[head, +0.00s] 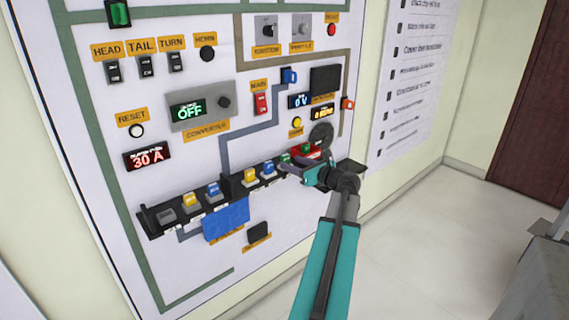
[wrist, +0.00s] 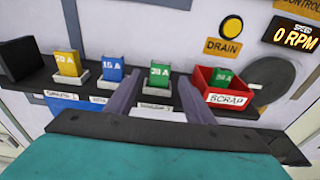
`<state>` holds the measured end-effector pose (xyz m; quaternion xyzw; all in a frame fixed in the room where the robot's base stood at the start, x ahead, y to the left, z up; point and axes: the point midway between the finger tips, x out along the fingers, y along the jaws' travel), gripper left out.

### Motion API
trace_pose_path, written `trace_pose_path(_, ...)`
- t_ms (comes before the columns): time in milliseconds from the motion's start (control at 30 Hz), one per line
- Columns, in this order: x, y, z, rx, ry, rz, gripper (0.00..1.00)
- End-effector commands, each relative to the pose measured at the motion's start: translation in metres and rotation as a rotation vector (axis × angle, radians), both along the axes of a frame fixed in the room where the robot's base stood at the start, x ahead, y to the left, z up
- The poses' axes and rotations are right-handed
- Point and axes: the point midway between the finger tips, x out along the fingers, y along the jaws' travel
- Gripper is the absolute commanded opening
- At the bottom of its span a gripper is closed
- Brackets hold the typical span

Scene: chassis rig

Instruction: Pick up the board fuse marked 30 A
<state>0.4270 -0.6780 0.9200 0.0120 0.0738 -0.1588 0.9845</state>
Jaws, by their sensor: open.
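A green board fuse (wrist: 159,75) stands upright in a pale socket on the black shelf, and its blurred marking looks like 30 A. It also shows in the head view, small, just left of my gripper (head: 300,170). In the wrist view my gripper (wrist: 159,80) is open, one finger to each side of the green fuse's socket, with nothing held. A second green fuse (wrist: 223,78), similarly marked, sits in the red SCRAP bin (wrist: 240,98) to the right. A blue fuse marked 15 A (wrist: 113,70) and a yellow fuse (wrist: 67,63) stand to the left.
The black shelf (head: 235,192) runs along the wall panel, with more yellow and blue fuses at its left part. A red display (head: 147,158) reads 30 A. A round dark part (wrist: 275,80) lies right of the bin.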

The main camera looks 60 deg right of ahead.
Motion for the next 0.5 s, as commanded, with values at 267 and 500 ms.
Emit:
trace_pose_path(267, 0.027, -0.008, -0.003, 0.0, 0.0, 0.002, 0.48)
trace_pose_path(500, 0.046, -0.014, -0.006, 0.0, -0.001, 0.0, 0.48)
